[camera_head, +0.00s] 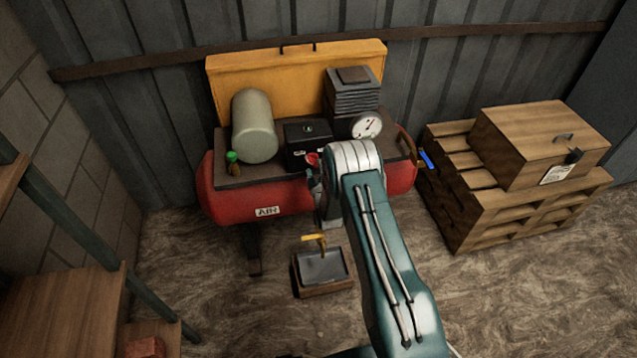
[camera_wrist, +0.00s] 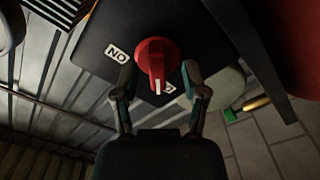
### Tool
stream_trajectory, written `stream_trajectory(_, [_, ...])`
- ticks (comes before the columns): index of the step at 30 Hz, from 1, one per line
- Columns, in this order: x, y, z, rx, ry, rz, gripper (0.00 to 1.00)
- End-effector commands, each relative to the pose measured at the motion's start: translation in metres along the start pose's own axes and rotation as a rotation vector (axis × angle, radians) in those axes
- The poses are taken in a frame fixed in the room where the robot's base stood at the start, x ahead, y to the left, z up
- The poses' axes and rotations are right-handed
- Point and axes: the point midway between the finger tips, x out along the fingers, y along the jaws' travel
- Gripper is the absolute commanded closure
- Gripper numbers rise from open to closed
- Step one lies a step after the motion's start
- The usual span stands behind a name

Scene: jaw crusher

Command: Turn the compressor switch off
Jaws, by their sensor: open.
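The red compressor (camera_head: 235,205) with an AIR label stands against the back wall. Its black switch box (camera_head: 300,135) carries a red rotary knob (camera_wrist: 157,52), which also shows in the head view (camera_head: 312,158). In the wrist view the knob's white mark points down the picture, toward a label that is partly hidden. An ON label (camera_wrist: 117,53) shows left of the knob, upside down. My gripper (camera_wrist: 159,80) is open, with one finger on each side of the knob. I cannot tell whether either finger touches it. In the head view my arm mostly hides the gripper.
A pressure gauge (camera_head: 366,126) and a grey-green cylinder (camera_head: 254,126) sit on the compressor. A small box with a yellow handle (camera_head: 322,268) lies on the floor in front. A wooden box (camera_head: 540,140) on pallets stands right; wooden steps (camera_head: 65,310) stand left.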

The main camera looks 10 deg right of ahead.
Motion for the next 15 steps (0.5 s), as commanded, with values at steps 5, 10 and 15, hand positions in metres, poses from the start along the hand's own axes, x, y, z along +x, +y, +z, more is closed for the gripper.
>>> stream_trajectory(5, [-0.034,-0.001,0.0,-0.001,-0.002,-0.003,0.43])
stream_trajectory(10, [-0.066,-0.002,0.0,-0.001,-0.003,-0.004,0.43])
stream_trajectory(15, [-0.089,-0.002,0.0,-0.001,-0.001,-0.003,0.43])
